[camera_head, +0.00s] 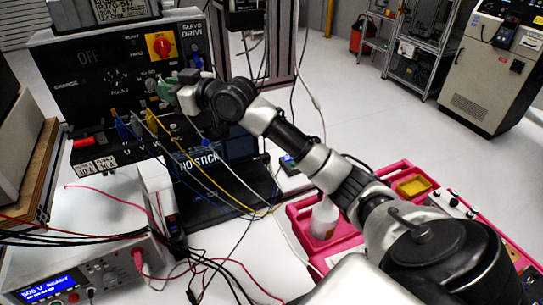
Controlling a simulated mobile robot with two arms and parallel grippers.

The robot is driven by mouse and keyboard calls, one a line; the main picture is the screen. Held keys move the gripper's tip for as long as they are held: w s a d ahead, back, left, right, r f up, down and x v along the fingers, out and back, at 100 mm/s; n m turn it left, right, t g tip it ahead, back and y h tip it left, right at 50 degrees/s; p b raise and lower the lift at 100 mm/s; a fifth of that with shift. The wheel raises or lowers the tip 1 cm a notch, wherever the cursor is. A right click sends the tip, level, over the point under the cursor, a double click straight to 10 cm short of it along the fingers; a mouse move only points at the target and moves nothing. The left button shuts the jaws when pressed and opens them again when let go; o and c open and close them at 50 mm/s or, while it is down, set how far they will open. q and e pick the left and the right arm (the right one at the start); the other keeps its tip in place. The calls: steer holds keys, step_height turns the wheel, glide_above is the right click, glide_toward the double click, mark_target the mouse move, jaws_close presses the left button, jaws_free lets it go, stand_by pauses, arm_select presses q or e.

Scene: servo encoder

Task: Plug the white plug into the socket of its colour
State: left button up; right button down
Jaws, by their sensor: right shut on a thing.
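My right arm reaches from the lower right to the black panel (60,60) of the servo drive unit. My right gripper (170,90) is close to the panel front, below the red and yellow rotary switch. It is shut on what seems to be the white plug, which its fingers and wrist mostly hide. I cannot tell whether the plug touches a socket. A pale lead (232,195) runs down below the gripper. A blue plug (122,130) and a yellow plug (151,121) are at the panel's lower part. My left gripper is out of view.
The red and yellow switch (161,46) is just above the gripper. Loose leads hang below the panel. A power supply (85,270) stands at lower left. A pink tray (302,212) with a bottle (324,217) is at lower right.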

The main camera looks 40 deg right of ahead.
steer(key=shift+w+d+f+m, duration=0.1)
steer(key=shift+w+d+m, duration=0.1)
steer(key=shift+w+m, duration=0.15)
steer(key=shift+s+a+f+b, duration=0.35)
steer(key=shift+s+f+b, duration=0.5)
steer(key=shift+b, duration=0.3)
steer(key=shift+w+d+f+b, duration=0.1)
steer(key=shift+w+f+b, duration=0.15)
steer(key=shift+f, duration=0.4)
steer(key=shift+w+d+f+b, duration=0.1)
steer(key=shift+f+b, duration=0.25)
steer(key=shift+f, duration=0.25)
steer(key=shift+a, duration=0.1)
steer(key=shift+f, duration=0.1)
steer(key=shift+s+f+b, duration=0.1)
steer(key=shift+f+b, duration=0.4)
steer(key=shift+f, duration=0.25)
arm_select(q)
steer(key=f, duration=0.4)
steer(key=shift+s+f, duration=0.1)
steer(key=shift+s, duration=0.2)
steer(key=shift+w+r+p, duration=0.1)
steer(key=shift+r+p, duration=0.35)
